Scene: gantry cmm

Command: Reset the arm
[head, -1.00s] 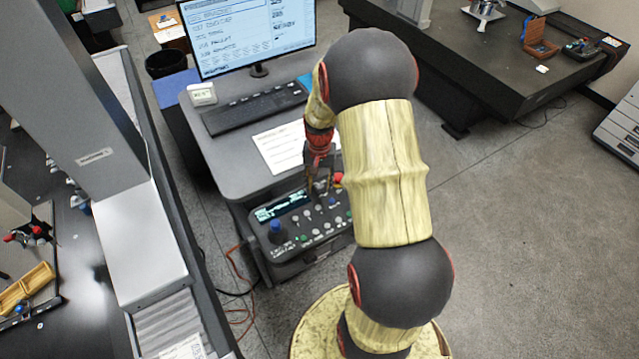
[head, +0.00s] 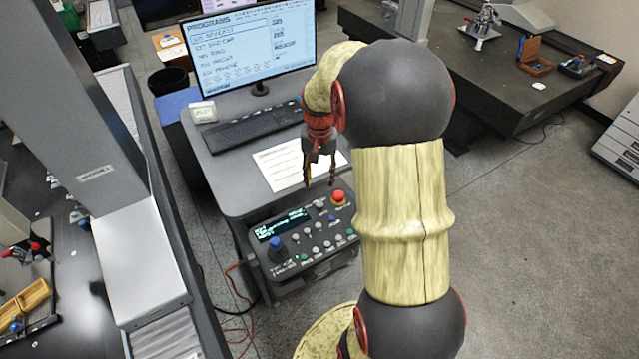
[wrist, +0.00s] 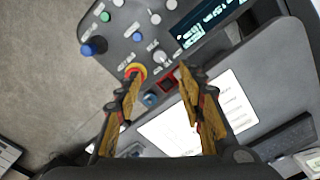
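My gripper (head: 320,180) hangs over the desk, above the paper sheet and the rear edge of the control panel (head: 305,238). In the wrist view my gripper (wrist: 158,80) has its two fingers apart with nothing between them. The panel has a blue joystick knob, several small buttons, a lit display and a red emergency button (head: 338,196). In the wrist view the red button (wrist: 135,70) shows just beyond the left fingertip. The fingers appear apart from the panel.
The desk carries a monitor (head: 252,50), a keyboard (head: 250,127), a paper sheet (head: 280,165) and a small white display box (head: 203,112). A grey gantry column (head: 85,110) stands at left. A dark granite table (head: 490,75) is at back right.

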